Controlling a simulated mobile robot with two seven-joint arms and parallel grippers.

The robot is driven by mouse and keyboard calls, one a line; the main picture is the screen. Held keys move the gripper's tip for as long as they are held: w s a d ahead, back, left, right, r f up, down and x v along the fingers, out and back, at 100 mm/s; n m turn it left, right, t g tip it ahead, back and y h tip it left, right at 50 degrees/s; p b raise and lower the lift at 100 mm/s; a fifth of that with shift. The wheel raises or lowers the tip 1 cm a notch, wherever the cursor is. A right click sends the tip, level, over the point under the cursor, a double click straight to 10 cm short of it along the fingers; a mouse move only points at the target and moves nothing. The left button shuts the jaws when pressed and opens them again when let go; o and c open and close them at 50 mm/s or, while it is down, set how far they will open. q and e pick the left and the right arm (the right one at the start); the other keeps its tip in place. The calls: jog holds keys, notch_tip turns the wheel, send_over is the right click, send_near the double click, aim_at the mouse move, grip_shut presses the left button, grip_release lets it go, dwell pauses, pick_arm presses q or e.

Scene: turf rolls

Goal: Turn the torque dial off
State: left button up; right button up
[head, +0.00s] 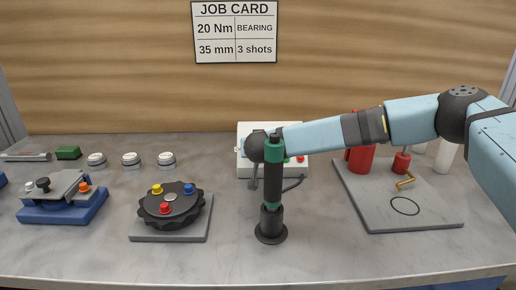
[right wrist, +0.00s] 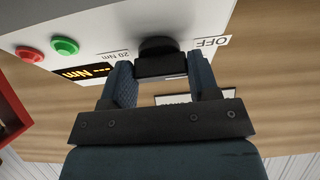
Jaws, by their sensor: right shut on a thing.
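The torque dial (right wrist: 158,46) is a black knob on the face of a white box (right wrist: 70,18). In the right wrist view it sits between an upside-down "20 Nm" label on the left and an "OFF" label on the right. My right gripper (right wrist: 160,70) is shut on the dial's grip bar, one finger on each side. I cannot tell which label the dial points at. An orange display (right wrist: 85,72) reads dashes and "Nm". In the head view the white box (head: 243,165) stands at the back centre, and my wrist hides the dial. My left gripper is not in view.
A green and black upright tool (head: 272,190) stands in front of the box. A black lobed disc (head: 170,218) with coloured pegs is to its left. A grey board (head: 440,205) with red containers is right. A blue fixture (head: 60,208) is far left. The front table strip is clear.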

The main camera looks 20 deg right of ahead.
jog(key=o, duration=0.9)
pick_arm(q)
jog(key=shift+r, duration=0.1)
pick_arm(e)
jog(key=shift+r, duration=0.1)
pick_arm(q)
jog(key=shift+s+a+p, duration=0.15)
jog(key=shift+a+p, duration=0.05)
jog(key=shift+p, duration=0.7)
pick_arm(e)
notch_tip(320, 180, up, 20)
jog(key=shift+f, duration=0.1)
jog(key=shift+a, duration=0.1)
